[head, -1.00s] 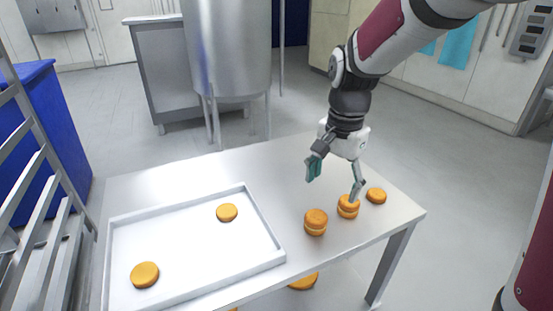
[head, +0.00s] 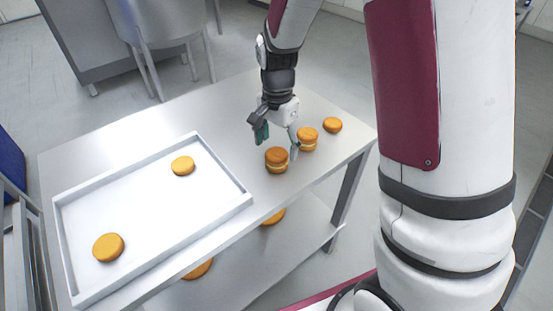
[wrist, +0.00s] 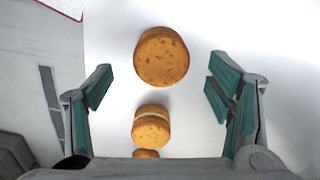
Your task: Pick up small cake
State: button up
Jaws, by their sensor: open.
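Three small orange-brown cakes stand in a row on the steel table to the right of the tray. The front one (head: 276,161) is a filled round; it shows at the top in the wrist view (wrist: 161,57). The middle one (head: 307,140) has a pale filling band, also seen in the wrist view (wrist: 151,128). The rear one (head: 332,125) is a flatter single round, partly hidden in the wrist view (wrist: 146,154). My gripper (head: 278,140) is open and empty, pointing down just behind and above the front cake. Its teal-padded fingers (wrist: 160,90) are spread either side of the row.
A white rimmed tray (head: 222,168) lies on the table's left, with one round near its back (head: 183,166) and one near its front (head: 108,247). More rounds (head: 198,268) lie on the lower shelf. The steel table (head: 225,112) is clear behind the tray.

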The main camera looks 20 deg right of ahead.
aim_at(276, 154)
jog(key=shift+a+f, duration=0.15)
jog(key=shift+f, duration=2.15)
jog(key=c, duration=0.9)
jog(key=shift+o, duration=0.2)
